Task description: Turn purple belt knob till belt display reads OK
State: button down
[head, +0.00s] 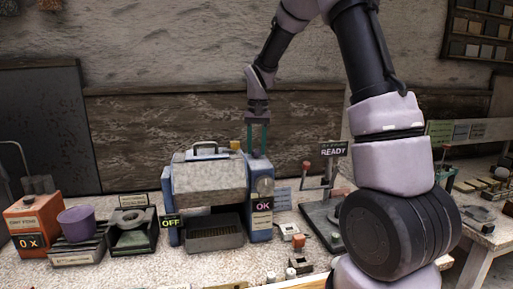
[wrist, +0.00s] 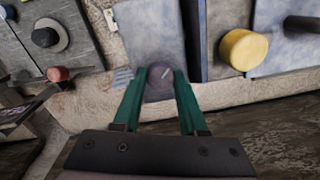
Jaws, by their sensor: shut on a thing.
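My gripper (head: 257,140) points straight down over the right blue housing of the grey and blue machine (head: 210,184). Its green fingers are shut on the purple knob (wrist: 160,78), which sits between the fingertips in the wrist view and bears a pale pointer line. In the head view the knob is too small and covered to make out. The belt display (head: 264,206), a dark plate low on the front of the right housing, reads OK in purple-pink letters.
A yellow knob (wrist: 243,50) stands near the gripper on the machine top. A display (head: 171,222) at the machine's left reads OFF. An orange box (head: 33,222), a purple cup (head: 76,224) and a stand with a READY sign (head: 333,152) are on the bench.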

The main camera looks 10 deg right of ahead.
aim_at(257, 150)
jog(key=shift+m, duration=1.6)
jog(key=shift+c, duration=2.2)
grip_release()
jog(key=shift+r, duration=0.1)
notch_tip(257, 150, up, 11)
jog(key=shift+d, duration=0.15)
